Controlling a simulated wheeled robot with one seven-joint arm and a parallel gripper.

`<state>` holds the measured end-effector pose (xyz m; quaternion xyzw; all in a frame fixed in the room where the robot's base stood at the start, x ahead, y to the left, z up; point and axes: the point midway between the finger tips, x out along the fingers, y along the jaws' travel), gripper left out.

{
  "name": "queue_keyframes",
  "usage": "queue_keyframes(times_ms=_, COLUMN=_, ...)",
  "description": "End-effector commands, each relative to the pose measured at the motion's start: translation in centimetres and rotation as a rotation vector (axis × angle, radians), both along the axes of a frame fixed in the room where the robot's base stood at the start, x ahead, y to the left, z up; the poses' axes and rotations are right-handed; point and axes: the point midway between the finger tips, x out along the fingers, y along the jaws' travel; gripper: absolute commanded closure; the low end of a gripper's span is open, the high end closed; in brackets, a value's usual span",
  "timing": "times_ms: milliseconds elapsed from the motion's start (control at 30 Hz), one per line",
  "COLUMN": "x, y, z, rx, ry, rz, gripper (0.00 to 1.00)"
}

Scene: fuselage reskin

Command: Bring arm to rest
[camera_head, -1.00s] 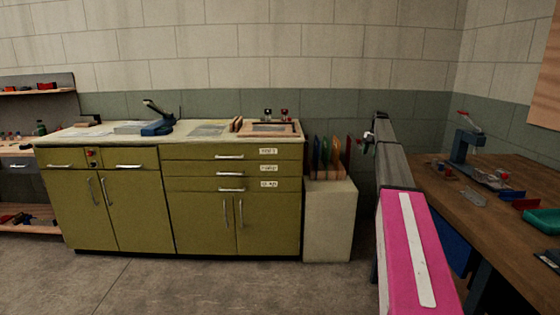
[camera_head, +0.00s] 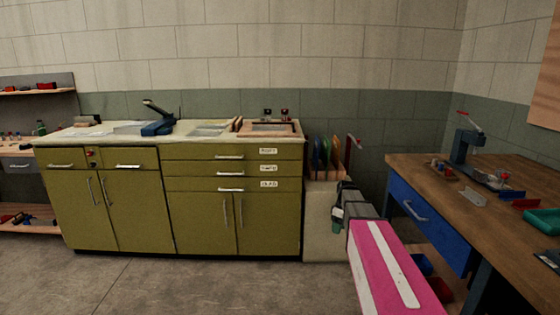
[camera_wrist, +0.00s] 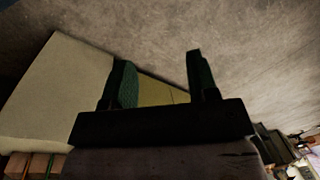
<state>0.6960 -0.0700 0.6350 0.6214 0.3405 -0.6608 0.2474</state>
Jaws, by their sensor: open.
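My gripper (camera_wrist: 158,78) is open and empty in the wrist view, with its two dark fingers spread apart over the concrete floor and part of a green cabinet front. In the head view my arm reaches forward with its pink link at the lower right. My gripper (camera_head: 338,212) there is small and dark, low in front of the pale block stand. Its fingertips are too small to make out in the head view.
The pale block stand (camera_head: 322,240) is close to my gripper, beside the green cabinet (camera_head: 200,205). A wooden workbench (camera_head: 440,185) with a blue drawer (camera_head: 425,220) stands at the right. The floor (camera_head: 200,285) in front of the cabinet is clear.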

Motion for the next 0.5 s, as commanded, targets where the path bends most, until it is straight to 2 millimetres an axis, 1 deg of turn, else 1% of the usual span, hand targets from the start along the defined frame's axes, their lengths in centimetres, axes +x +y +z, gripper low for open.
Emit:
queue_keyframes(times_ms=33, x=-3.9, y=1.3, z=-1.0, rx=-0.019, ry=0.000, rz=-0.082, gripper=0.46)
queue_keyframes(times_ms=67, x=-5.3, y=1.8, z=-1.6, rx=-0.032, ry=-0.002, rz=-0.139, gripper=0.46)
queue_keyframes(times_ms=100, x=-7.2, y=2.6, z=-2.3, rx=-0.049, ry=-0.004, rz=-0.215, gripper=0.46)
queue_keyframes(times_ms=167, x=-10.1, y=3.6, z=-3.3, rx=-0.070, ry=-0.012, rz=-0.327, gripper=0.46)
queue_keyframes(times_ms=200, x=-11.9, y=4.2, z=-3.8, rx=-0.082, ry=-0.018, rz=-0.401, gripper=0.46)
queue_keyframes(times_ms=300, x=-16.1, y=5.4, z=-4.8, rx=-0.108, ry=-0.033, rz=-0.570, gripper=0.46)
queue_keyframes(times_ms=333, x=-17.1, y=5.7, z=-5.1, rx=-0.113, ry=-0.038, rz=-0.615, gripper=0.46)
queue_keyframes(times_ms=400, x=-19.2, y=6.3, z=-5.5, rx=-0.121, ry=-0.047, rz=-0.705, gripper=0.46)
queue_keyframes(times_ms=500, x=-21.1, y=6.8, z=-5.9, rx=-0.130, ry=-0.058, rz=-0.797, gripper=0.46)
